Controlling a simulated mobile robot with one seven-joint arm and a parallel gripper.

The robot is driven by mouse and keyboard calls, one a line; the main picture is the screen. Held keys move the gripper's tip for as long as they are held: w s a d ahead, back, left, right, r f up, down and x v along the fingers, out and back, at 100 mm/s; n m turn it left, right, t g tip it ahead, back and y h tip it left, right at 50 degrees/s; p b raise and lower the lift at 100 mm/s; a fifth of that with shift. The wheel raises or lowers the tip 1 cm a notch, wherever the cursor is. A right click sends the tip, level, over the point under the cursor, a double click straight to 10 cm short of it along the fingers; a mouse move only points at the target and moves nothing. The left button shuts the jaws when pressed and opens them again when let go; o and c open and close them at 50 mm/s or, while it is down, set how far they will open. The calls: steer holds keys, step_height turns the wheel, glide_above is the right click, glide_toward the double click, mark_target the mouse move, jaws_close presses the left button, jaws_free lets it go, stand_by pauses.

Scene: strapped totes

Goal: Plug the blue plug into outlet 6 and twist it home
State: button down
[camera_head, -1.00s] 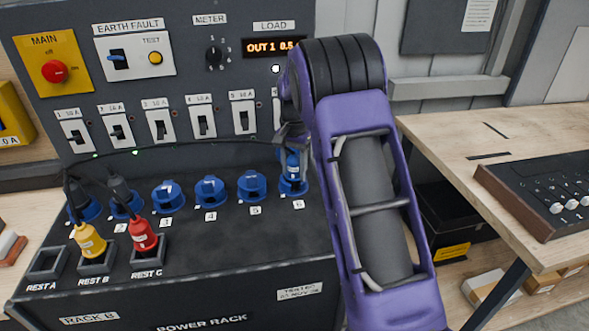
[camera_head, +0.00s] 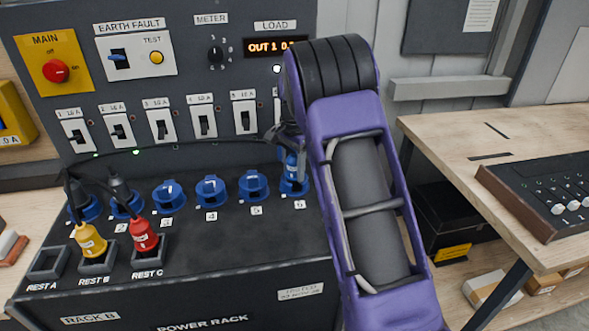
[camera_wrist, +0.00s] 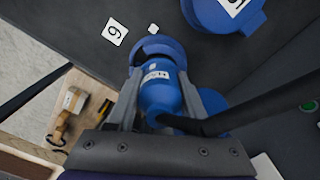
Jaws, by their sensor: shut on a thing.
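The blue plug (camera_head: 291,166) stands upright at outlet 6 (camera_head: 297,189), the rightmost blue socket on the rack top. My gripper (camera_head: 287,138) is shut on the plug from above. In the wrist view the two grey fingers (camera_wrist: 159,85) lie on either side of the blue plug (camera_wrist: 157,98), and its nose meets the blue ring of outlet 6 (camera_wrist: 160,44). The black cable runs off to the right there. How deep the plug sits and whether it is locked cannot be told. The number label 6 (camera_wrist: 115,31) lies beside the socket.
Outlet 5 (camera_head: 254,186) and outlet 4 (camera_head: 211,190) stand to the left, capped. A yellow plug (camera_head: 90,241) and a red plug (camera_head: 143,235) stand in rests at the front left. The breaker panel (camera_head: 190,90) rises close behind. A wooden bench (camera_head: 450,130) is at the right.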

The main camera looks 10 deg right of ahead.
steer(key=shift+a+f, duration=0.15)
steer(key=shift+a, duration=0.05)
steer(key=shift+m, duration=0.7)
steer(key=shift+s+d+f, duration=0.1)
steer(key=shift+m, duration=0.7)
